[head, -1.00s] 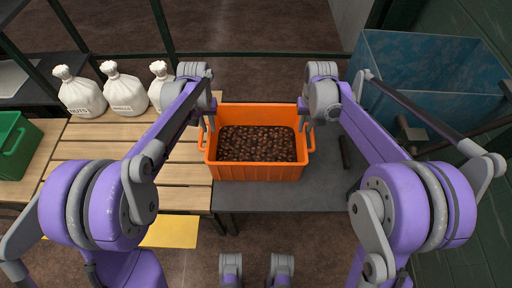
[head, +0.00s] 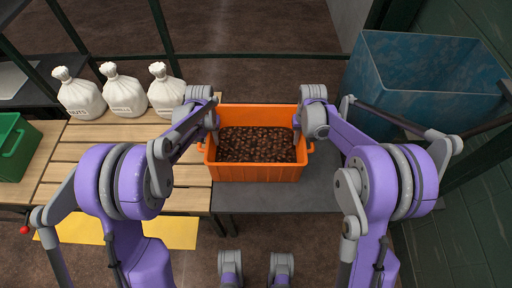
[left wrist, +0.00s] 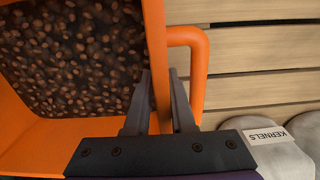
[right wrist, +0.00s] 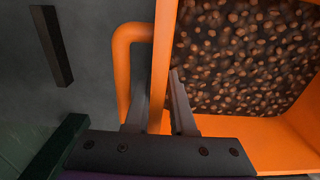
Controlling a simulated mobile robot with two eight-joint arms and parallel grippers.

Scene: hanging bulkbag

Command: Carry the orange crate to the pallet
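The orange crate (head: 255,173), full of dark brown kernels, sits upright on the dark grey table (head: 270,197). My left gripper (head: 212,122) is at the crate's left side. In the left wrist view its fingers (left wrist: 160,85) straddle the crate's left wall, one inside and one between wall and handle, close against it. My right gripper (head: 300,120) is at the right side. In the right wrist view its fingers (right wrist: 160,85) straddle the right wall the same way. The slatted wooden surface (head: 100,150), apparently the pallet, lies directly left of the table.
Three white sacks (head: 123,95) stand along the back of the slats. A green crate (head: 15,150) is at the far left. A large blue bin (head: 415,70) stands at the back right. A yellow patch (head: 170,232) lies below the slats. The front slats are bare.

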